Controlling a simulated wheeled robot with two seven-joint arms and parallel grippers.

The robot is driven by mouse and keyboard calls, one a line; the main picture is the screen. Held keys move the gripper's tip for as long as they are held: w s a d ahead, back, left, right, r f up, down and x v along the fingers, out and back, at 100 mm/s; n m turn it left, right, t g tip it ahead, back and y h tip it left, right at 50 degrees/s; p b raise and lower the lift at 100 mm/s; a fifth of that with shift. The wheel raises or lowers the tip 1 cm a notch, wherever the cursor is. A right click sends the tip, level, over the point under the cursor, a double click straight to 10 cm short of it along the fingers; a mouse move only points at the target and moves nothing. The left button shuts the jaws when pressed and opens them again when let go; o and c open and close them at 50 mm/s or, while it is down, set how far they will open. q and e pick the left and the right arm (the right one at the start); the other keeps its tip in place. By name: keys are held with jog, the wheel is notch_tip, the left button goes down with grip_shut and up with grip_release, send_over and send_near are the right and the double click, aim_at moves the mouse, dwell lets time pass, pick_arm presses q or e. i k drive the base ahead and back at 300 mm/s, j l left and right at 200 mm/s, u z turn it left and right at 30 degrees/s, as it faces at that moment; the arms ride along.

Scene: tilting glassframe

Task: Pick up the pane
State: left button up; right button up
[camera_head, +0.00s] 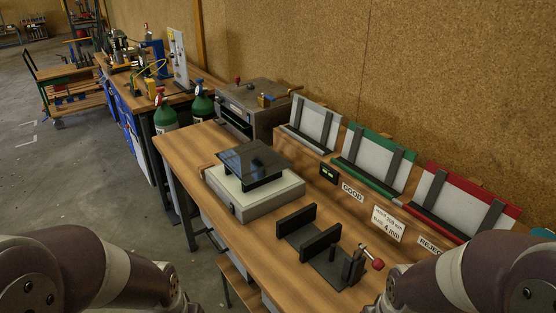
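The pane (250,157) looks like a dark, flat, slightly see-through plate. It lies about level on a small dark support on top of a pale grey box-shaped device (232,204), on the wooden workbench. My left arm comes in at the bottom left and my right arm at the bottom right. Only their links show; both grippers are out of the picture. Neither visible arm part touches the pane or the device.
A black fixture (311,232) with upright plates and a red-knobbed clamp (377,264) stands in front of the device. Racks with green (383,137) and red (480,182) edges line the back, near GOOD and REJECT labels. Green bottles (165,116) stand beyond the bench's left end.

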aim_at(251, 162)
jog(key=i+j+z, duration=0.2)
jog(key=z, duration=0.25)
jog(key=i+j+z, duration=0.1)
jog(key=j+z, duration=0.35)
jog(key=i+j+z, duration=0.1)
jog(key=j+z, duration=0.55)
jog(key=j, duration=0.75)
jog(key=j+z, duration=0.1)
jog(key=j, duration=0.8)
jog(key=j+z, duration=0.15)
jog(key=j, duration=0.75)
jog(key=k+j+z, duration=0.1)
jog(key=j, duration=0.8)
jog(key=k+j, duration=0.1)
jog(key=j, duration=0.9)
